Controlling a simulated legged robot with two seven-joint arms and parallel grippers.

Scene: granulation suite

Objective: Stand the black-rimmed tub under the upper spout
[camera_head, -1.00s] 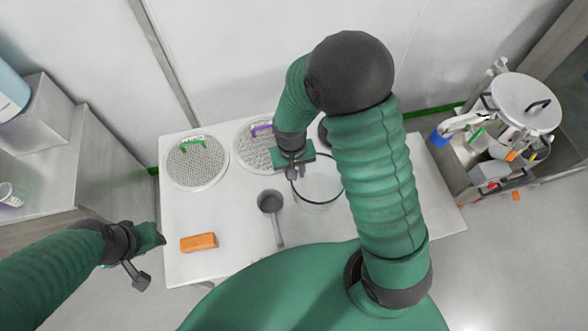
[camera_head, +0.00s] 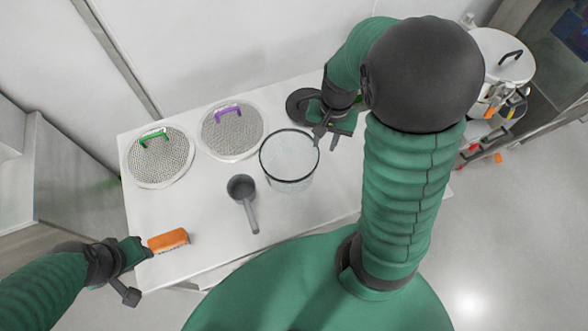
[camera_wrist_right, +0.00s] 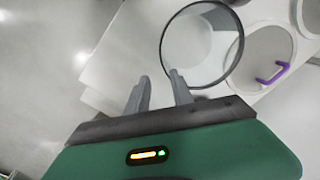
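The black-rimmed tub (camera_head: 290,183) is clear-walled and stands upright on the white table in the head view. Its round rim also shows in the right wrist view (camera_wrist_right: 239,50). My right gripper (camera_head: 326,140) is beside the tub's right rim. In the right wrist view its two fingers (camera_wrist_right: 159,88) are apart with nothing held between them. The right finger's tip lies close to the rim; I cannot tell if they touch. My left gripper (camera_head: 146,250) is at the table's left front edge, near an orange brush (camera_head: 168,240); its fingers are not clear. No spout is identifiable.
A grey scoop (camera_head: 241,188) lies left of the tub. Mesh discs with green (camera_head: 160,176) and purple (camera_head: 231,150) handles lie behind it. A dark round object (camera_head: 300,104) is behind the tub. A lidded steel vessel (camera_head: 508,50) stands far right. The front-middle table (camera_head: 205,210) is clear.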

